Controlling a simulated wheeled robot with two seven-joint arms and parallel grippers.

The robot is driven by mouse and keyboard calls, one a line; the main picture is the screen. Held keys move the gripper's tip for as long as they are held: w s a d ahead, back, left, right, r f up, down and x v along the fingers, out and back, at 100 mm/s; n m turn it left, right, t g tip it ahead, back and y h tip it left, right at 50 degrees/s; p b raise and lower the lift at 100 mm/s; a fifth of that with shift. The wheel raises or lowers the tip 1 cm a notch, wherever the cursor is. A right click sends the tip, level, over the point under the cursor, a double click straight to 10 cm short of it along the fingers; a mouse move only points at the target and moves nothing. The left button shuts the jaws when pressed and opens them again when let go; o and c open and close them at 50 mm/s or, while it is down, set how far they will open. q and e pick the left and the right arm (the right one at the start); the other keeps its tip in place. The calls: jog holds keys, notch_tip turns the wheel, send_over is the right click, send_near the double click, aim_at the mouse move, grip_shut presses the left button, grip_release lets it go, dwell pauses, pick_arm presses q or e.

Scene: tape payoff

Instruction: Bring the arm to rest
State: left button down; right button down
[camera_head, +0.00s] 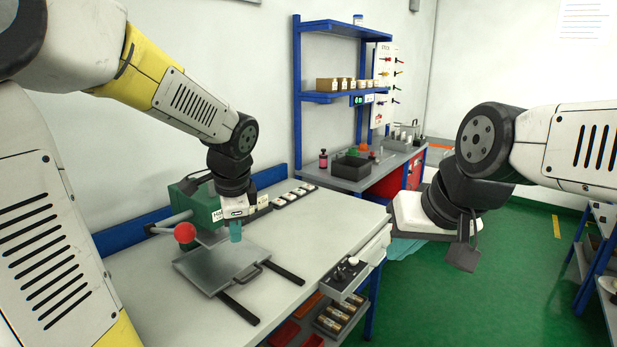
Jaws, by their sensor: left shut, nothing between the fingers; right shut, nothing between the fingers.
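My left gripper (236,231) points straight down over the table (150,309), its teal fingertips shut and empty. It is just behind a flat grey metal plate (222,267) with a handle, and in front of a green machine (203,207). A lever with a red ball (185,233) is to the left of the gripper. My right gripper (402,248) is past the table's right edge, tilted down and to the left, over the green floor. Its teal fingers are shut, partly hidden by its white body, and nothing shows in them.
Two dark rails (238,308) run beside the plate. A control box (344,278) with knobs sits at the table's right edge. Small pale blocks (293,195) line the back. A blue-framed bench (352,178) with a black bin stands behind. A blue rack (591,245) is at far right.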

pick_arm(q)
jog(key=s+d+r+n+t+h, duration=0.1)
jog(key=s+r+n, duration=0.2)
jog(key=s+n, duration=0.3)
jog(key=s+d+r+n+t+h, duration=0.1)
jog(key=s+r+n+h, duration=0.1)
jog(key=s+n, duration=0.5)
jog(key=shift+s+r+t+h, duration=0.3)
jog(key=shift+s+r+t, duration=0.1)
jog(key=shift+s, duration=0.25)
jog(key=shift+d, duration=0.1)
